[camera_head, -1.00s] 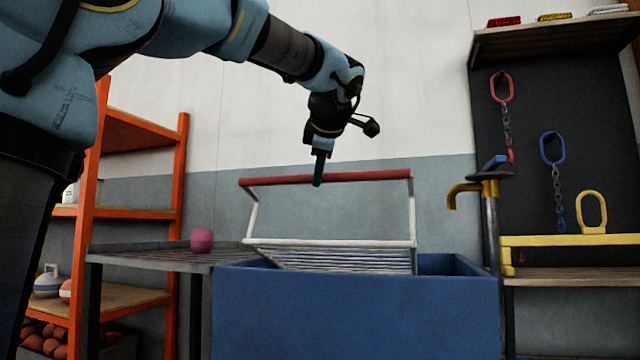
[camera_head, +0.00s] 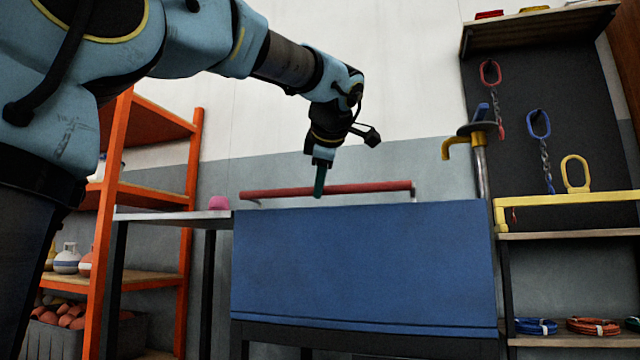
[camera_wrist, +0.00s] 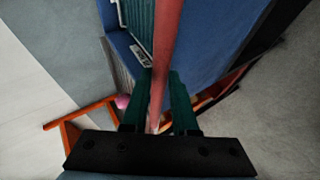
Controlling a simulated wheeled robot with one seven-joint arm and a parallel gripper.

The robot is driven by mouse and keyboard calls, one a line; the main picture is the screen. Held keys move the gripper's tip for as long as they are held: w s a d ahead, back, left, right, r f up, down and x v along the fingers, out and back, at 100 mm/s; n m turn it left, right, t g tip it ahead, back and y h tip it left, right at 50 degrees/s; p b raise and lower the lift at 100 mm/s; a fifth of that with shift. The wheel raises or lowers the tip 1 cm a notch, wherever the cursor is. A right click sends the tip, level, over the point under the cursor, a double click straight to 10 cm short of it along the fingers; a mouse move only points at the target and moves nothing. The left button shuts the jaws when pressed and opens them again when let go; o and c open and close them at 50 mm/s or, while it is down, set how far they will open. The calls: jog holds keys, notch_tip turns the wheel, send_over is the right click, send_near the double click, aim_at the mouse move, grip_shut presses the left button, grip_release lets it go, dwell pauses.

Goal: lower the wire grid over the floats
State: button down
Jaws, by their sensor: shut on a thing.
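The wire grid's red handle bar (camera_head: 365,188) lies nearly level just above the rim of the blue tub (camera_head: 362,265). In the head view the tub's front wall hides the rest of the grid. My gripper (camera_head: 319,185) points down and is shut on the bar near its middle. In the wrist view the bar (camera_wrist: 168,35) runs between the two green fingers (camera_wrist: 158,100), and part of the pale grid frame (camera_wrist: 141,55) shows inside the tub. I cannot make out any floats in the tub.
A tap (camera_head: 463,143) stands at the tub's right rear. A side table (camera_head: 170,215) with a pink object (camera_head: 219,203) adjoins the left. Orange shelving (camera_head: 112,215) is further left.

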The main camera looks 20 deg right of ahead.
jog(key=shift+s+a+f+b, duration=0.15)
jog(key=shift+f+b, duration=0.35)
jog(key=shift+f, duration=0.4)
jog(key=shift+s+f+b, duration=0.15)
jog(key=shift+f+b, duration=0.35)
jog(key=shift+f, duration=0.4)
jog(key=c, duration=0.7)
grip_release()
jog(key=p+v, duration=0.3)
jog(key=v, duration=0.8)
jog(key=shift+w+r+p, duration=0.1)
jog(key=shift+r+p, duration=0.05)
jog(key=shift+p, duration=0.15)
